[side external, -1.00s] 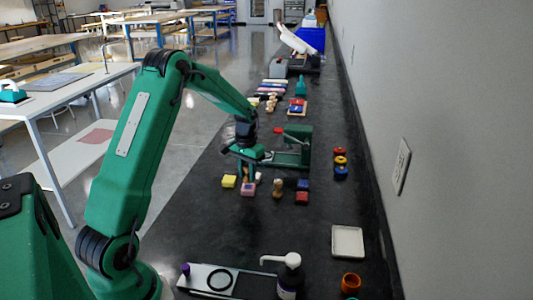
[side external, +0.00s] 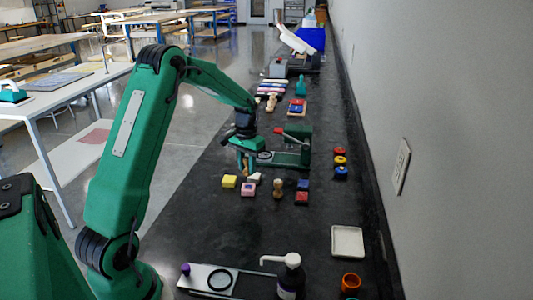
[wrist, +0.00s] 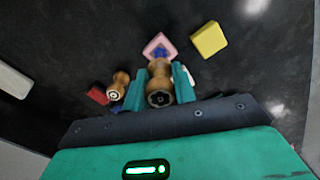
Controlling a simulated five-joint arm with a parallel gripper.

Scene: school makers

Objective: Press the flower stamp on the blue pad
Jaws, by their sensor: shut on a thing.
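My gripper (wrist: 160,85) is shut on a wooden-handled stamp (wrist: 160,73), with one green finger on each side. A dark emblem shows on the handle's end, too small to read surely as a flower. In the side view my gripper (side external: 246,163) is above the counter, near the pink block; the held stamp is hard to make out there. The blue pad (side external: 303,184) lies to the right, behind a red block. In the wrist view only a sliver of blue (wrist: 117,108) shows beside my left finger.
A pink block (side external: 248,189) with a blue mark, a yellow block (side external: 229,181) and a white block (side external: 254,177) lie near my gripper. A second wooden stamp (side external: 278,188) stands between them and the red block (side external: 301,198). A green press (side external: 295,150) stands behind.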

